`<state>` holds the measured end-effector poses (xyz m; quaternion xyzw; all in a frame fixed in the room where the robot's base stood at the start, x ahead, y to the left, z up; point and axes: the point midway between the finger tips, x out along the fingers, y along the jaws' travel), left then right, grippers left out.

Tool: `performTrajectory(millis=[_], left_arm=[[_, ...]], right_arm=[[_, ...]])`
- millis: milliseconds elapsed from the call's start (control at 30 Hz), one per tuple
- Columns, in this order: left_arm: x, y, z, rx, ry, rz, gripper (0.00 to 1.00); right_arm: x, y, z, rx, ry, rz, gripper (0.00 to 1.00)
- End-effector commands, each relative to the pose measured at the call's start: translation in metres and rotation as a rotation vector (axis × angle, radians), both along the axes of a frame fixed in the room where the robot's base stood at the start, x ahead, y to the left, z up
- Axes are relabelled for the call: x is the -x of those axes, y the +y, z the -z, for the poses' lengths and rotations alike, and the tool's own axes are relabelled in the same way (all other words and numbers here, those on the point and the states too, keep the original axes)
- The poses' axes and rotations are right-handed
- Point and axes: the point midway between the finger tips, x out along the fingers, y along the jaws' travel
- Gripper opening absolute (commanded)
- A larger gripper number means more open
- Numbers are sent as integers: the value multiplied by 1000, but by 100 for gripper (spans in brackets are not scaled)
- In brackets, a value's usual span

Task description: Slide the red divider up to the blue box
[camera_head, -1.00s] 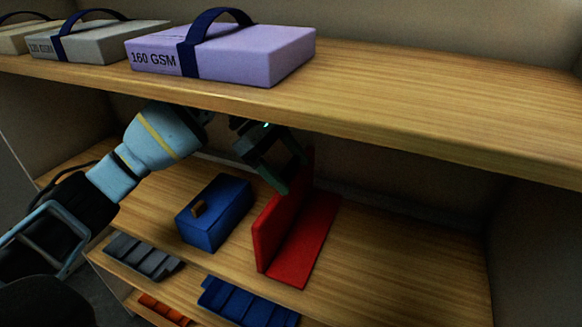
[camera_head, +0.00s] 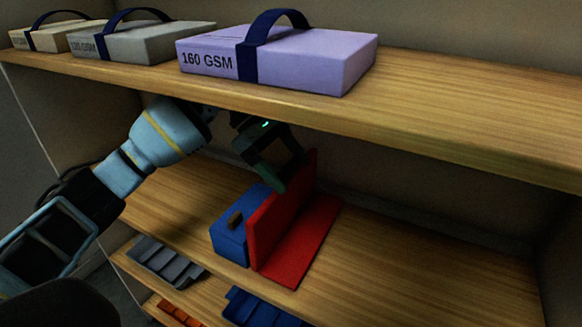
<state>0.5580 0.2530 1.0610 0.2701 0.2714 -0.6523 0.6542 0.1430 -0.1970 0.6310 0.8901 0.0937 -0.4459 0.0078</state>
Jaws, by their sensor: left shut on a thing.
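The red divider (camera_head: 298,247) is L-shaped, with an upright panel and a flat base, and stands on the middle shelf. The blue box (camera_head: 231,247) with a small brown handle stands just left of its upright panel. The panel partly covers the box, and I see no gap between them; whether they touch along their whole length I cannot tell. My left gripper (camera_head: 287,172) reaches in under the upper shelf and is shut on the top rear part of the upright panel. My right gripper is not in view.
The upper shelf (camera_head: 440,112) hangs close above my left arm and carries a lilac 160 GSM pack (camera_head: 310,60) and two paler packs. Grey (camera_head: 165,262) and blue (camera_head: 255,308) stepped trays sit at the front below. The middle shelf (camera_head: 420,270) is clear to the right.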

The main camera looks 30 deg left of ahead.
Motion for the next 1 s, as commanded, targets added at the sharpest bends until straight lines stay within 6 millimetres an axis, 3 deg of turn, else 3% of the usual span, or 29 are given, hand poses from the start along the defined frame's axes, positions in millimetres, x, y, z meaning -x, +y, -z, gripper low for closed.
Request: performTrajectory(millis=[300, 333, 467, 833, 1000], left_arm=[[-1, 0, -3, 5, -4, -3, 41], [-1, 0, -3, 5, -4, -3, 83], [-1, 0, -2, 4, -4, -2, 100], [-1, 6, -6, 3, -3, -3, 100], [-1, 33, -7, 2, 1, -8, 100]], right_arm=[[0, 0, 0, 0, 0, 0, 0], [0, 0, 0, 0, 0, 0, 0], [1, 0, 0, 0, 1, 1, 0], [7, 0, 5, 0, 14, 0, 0], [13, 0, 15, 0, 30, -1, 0]])
